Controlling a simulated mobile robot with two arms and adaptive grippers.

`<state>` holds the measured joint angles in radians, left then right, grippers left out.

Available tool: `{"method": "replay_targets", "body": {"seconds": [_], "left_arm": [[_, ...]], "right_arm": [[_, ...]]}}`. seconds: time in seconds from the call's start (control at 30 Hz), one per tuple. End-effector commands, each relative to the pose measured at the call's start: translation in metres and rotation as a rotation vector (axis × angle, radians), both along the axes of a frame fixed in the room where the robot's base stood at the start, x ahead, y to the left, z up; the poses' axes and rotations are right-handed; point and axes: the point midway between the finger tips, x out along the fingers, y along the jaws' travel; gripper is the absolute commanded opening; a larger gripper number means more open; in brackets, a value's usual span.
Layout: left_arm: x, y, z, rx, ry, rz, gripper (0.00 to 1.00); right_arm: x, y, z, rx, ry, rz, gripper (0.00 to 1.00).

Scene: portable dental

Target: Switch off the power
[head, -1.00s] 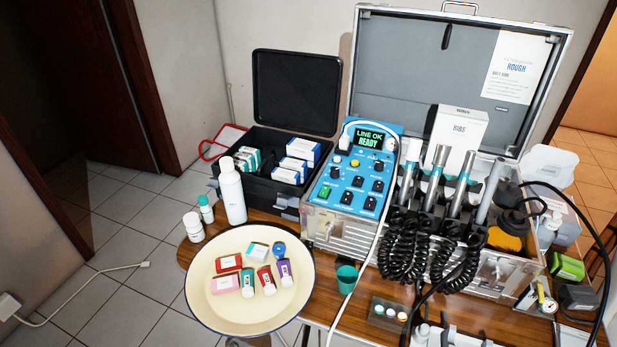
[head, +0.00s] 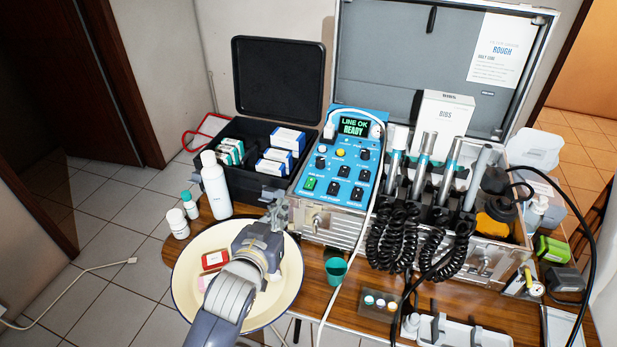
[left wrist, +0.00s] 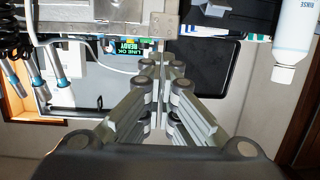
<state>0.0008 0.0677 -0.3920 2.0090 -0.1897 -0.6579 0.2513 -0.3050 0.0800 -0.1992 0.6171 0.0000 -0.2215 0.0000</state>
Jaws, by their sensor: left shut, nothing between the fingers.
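The blue control panel (head: 341,160) sits on top of the metal dental unit in the middle of the table. Its screen (head: 354,126) is lit green and reads "LINE OK READY". A green lit switch (head: 309,184) is at the panel's lower left, beside several black switches and knobs. My left gripper (head: 279,212) is shut and empty, above the far right rim of the basin and just left of the unit's front. In the left wrist view the shut fingers (left wrist: 162,62) point toward the unit, and the lit screen (left wrist: 132,47) shows upside down. My right gripper is not in view.
A cream basin (head: 187,286) with small boxes stands at the front left, partly hidden by my left arm. A white bottle (head: 216,187) and an open black case (head: 243,133) are left of the unit. Handpieces with coiled black cords (head: 390,238) are to its right. A green cup (head: 336,269) stands in front.

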Motion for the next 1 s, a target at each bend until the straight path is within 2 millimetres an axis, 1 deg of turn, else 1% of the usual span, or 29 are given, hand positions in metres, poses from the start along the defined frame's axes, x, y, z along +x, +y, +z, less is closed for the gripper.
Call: {"method": "replay_targets", "body": {"seconds": [0.03, 0.1, 0.2, 0.27, 0.67, 0.83, 1.0], "left_arm": [[0.009, -0.009, 0.012, -0.011, -0.045, -0.016, 0.00], [0.016, -0.018, 0.025, -0.021, -0.094, -0.034, 0.00], [0.022, -0.026, 0.036, -0.031, -0.135, -0.050, 0.00], [0.023, -0.029, 0.040, -0.034, -0.148, -0.055, 0.00], [0.025, -0.030, 0.041, -0.036, -0.151, -0.056, 0.00], [0.039, -0.034, 0.040, -0.035, -0.150, -0.056, 0.00], [0.063, -0.042, 0.039, -0.035, -0.149, -0.056, 0.00]], "right_arm": [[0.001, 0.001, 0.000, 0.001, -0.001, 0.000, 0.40], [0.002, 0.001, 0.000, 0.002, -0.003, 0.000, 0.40], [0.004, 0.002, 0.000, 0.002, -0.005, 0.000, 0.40], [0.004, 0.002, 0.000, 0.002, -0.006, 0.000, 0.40], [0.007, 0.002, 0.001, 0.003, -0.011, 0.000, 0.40], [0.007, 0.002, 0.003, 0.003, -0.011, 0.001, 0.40], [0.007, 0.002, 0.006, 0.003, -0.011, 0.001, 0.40]]}}
